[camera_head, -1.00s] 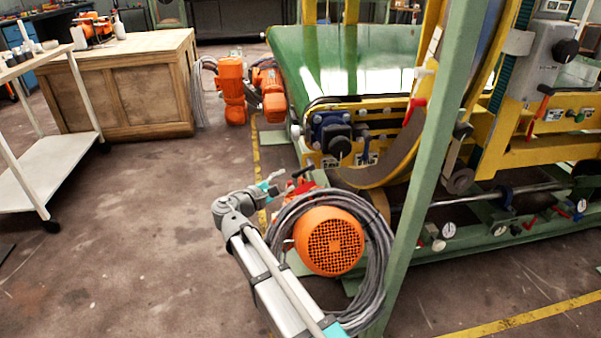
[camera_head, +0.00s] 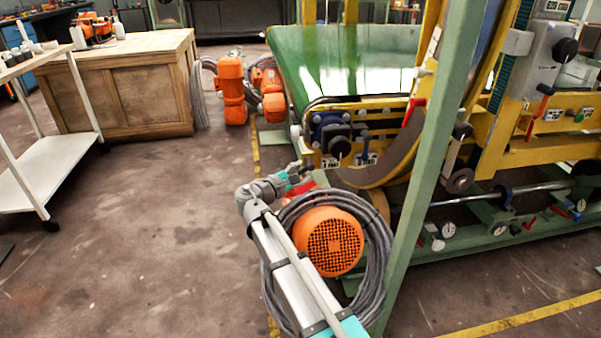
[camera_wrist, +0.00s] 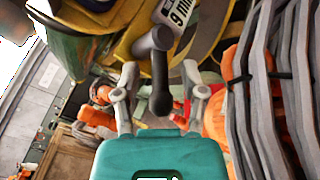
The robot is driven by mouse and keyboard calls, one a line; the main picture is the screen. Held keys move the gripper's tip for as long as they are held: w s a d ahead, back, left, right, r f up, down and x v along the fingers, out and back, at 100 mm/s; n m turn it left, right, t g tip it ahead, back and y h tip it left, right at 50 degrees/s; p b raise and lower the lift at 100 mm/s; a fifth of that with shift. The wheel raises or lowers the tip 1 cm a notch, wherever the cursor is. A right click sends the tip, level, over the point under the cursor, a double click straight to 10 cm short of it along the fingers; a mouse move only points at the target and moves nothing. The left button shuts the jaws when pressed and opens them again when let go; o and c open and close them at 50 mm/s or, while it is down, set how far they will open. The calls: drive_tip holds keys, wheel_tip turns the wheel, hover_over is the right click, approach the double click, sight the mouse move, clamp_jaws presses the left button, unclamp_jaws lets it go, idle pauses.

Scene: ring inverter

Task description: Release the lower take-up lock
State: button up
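My gripper (camera_wrist: 162,105) is open in the wrist view, one finger on each side of a dark lever (camera_wrist: 160,75) with rounded ends. I cannot tell whether either finger touches it. The lever is beside a white label (camera_wrist: 180,14) reading "9 min". In the head view, my gripper (camera_head: 298,173) is at the lower left corner of the yellow machine frame, below a blue unit with a black knob (camera_head: 340,146). The lever cannot be made out there. Neither view clearly marks which part is the lower take-up lock.
An orange motor (camera_head: 328,241) ringed by a grey cable coil (camera_head: 378,262) is close beside my arm. A green post (camera_head: 430,160) rises right of it. The green conveyor belt (camera_head: 350,50) lies behind. A wooden cabinet (camera_head: 125,95) stands left, with clear floor in front.

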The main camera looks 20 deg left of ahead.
clamp_jaws()
drive_tip(key=shift+r, duration=0.1)
drive_tip(key=shift+r+g+p, duration=0.2)
drive_tip(key=shift+g+p, duration=0.1)
drive_tip(key=shift+p, duration=0.55)
drive_tip(key=shift+m+g+y+p, duration=0.3)
drive_tip(key=shift+m+g+p, duration=0.1)
drive_tip(key=shift+p, duration=0.2)
drive_tip(key=shift+f, duration=0.1)
drive_tip(key=shift+o, duration=0.6)
unclamp_jaws()
drive_tip(key=shift+a, duration=0.1)
drive_tip(key=shift+f+b, duration=0.2)
drive_tip(key=shift+b, duration=0.5)
